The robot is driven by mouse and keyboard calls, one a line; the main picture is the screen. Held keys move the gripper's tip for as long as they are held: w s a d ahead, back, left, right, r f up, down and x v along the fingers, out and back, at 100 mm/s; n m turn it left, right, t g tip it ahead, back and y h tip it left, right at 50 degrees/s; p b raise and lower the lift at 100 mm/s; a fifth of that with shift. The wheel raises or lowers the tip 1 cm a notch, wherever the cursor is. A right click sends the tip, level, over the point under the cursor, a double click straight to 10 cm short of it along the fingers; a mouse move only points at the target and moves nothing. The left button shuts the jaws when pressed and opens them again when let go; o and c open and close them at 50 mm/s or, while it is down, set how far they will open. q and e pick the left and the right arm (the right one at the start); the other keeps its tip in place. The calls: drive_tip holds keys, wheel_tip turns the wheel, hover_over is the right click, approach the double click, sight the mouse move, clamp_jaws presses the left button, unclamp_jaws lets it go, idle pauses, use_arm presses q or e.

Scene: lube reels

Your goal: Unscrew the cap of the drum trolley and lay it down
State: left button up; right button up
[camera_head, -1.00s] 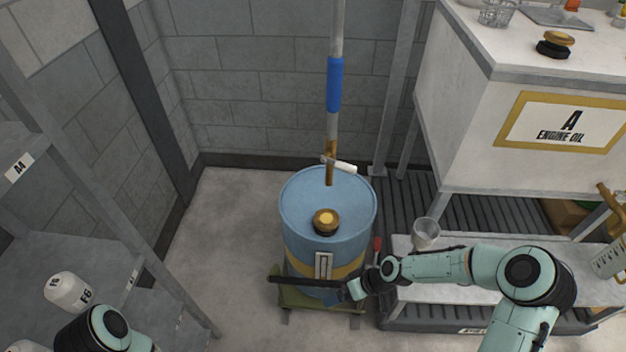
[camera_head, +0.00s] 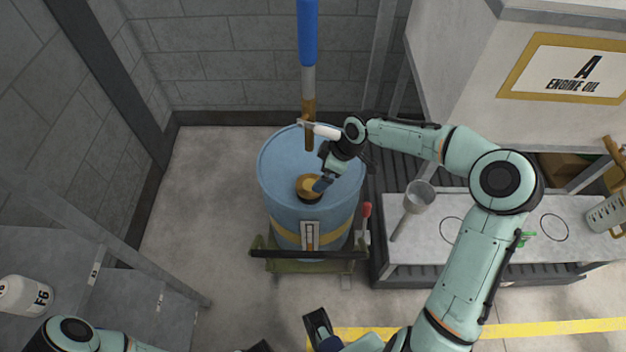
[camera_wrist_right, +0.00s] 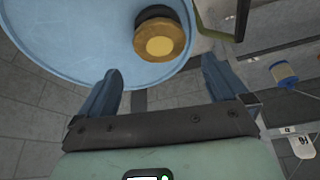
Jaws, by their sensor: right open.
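The drum trolley carries an upright blue drum (camera_head: 285,160) with a yellow band. Its brass and black cap (camera_head: 306,188) sits on the drum's top, towards the front. In the right wrist view the cap (camera_wrist_right: 160,40) lies just beyond the fingertips, roughly in line with the gap between them. My right gripper (camera_head: 322,172) is open and empty above the drum top, close to the right of the cap; its two blue fingers show apart in the wrist view (camera_wrist_right: 162,70).
A low bench (camera_head: 430,250) with a funnel (camera_head: 418,196) stands right, below the engine oil tank (camera_head: 480,100). A grey shelf (camera_head: 60,260) with a white bottle (camera_head: 22,296) is left.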

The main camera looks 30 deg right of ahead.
sight(310, 185)
drive_tip(key=b+x, duration=0.2)
drive_tip(key=x, duration=0.6)
drive_tip(key=shift+w+f, duration=0.1)
drive_tip(key=shift+f, duration=0.2)
drive_tip(key=c, duration=0.8)
drive_tip(key=shift+r+n+p, duration=0.15)
drive_tip(key=shift+n+p, duration=0.25)
drive_tip(key=shift+p, duration=0.5)
drive_tip(key=shift+w+n+g+y+p, duration=0.1)
drive_tip(key=shift+n+g+y+p, duration=0.3)
drive_tip(key=shift+n+p, duration=0.65)
drive_tip(key=shift+n+g+p, duration=0.3)
drive_tip(key=shift+n+p, duration=0.45)
drive_tip(key=shift+p, duration=0.35)
drive_tip(key=shift+f+n, duration=0.2)
drive_tip(key=shift+n, duration=0.2)
